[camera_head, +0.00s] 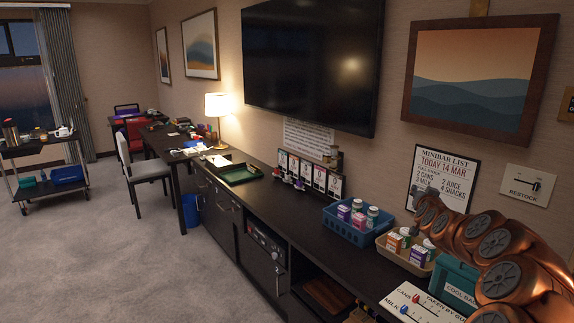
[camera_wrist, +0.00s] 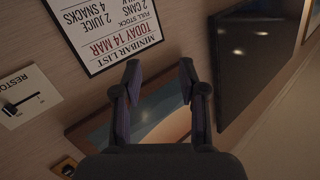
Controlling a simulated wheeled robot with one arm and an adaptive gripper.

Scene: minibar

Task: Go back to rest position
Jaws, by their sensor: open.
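My gripper (camera_wrist: 158,80) shows in the wrist view with its two fingers spread apart and nothing between them. Behind it in that view are the wall, the minibar list (camera_wrist: 108,30) and a framed picture (camera_wrist: 160,118), all appearing upside down. In the head view my copper-coloured arm is folded at the lower right, above the right end of the counter (camera_head: 300,212). The gripper's fingers are hard to make out there. The arm hides part of the counter and the teal cool bag box (camera_head: 455,283).
A blue basket (camera_head: 345,229) and a tan tray (camera_head: 402,257) with cartons and cans stand on the counter close to my arm. A white panel with levers (camera_head: 420,303) lies at the front. A chair (camera_head: 145,165) and a trolley (camera_head: 45,165) stand left. The carpet between is clear.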

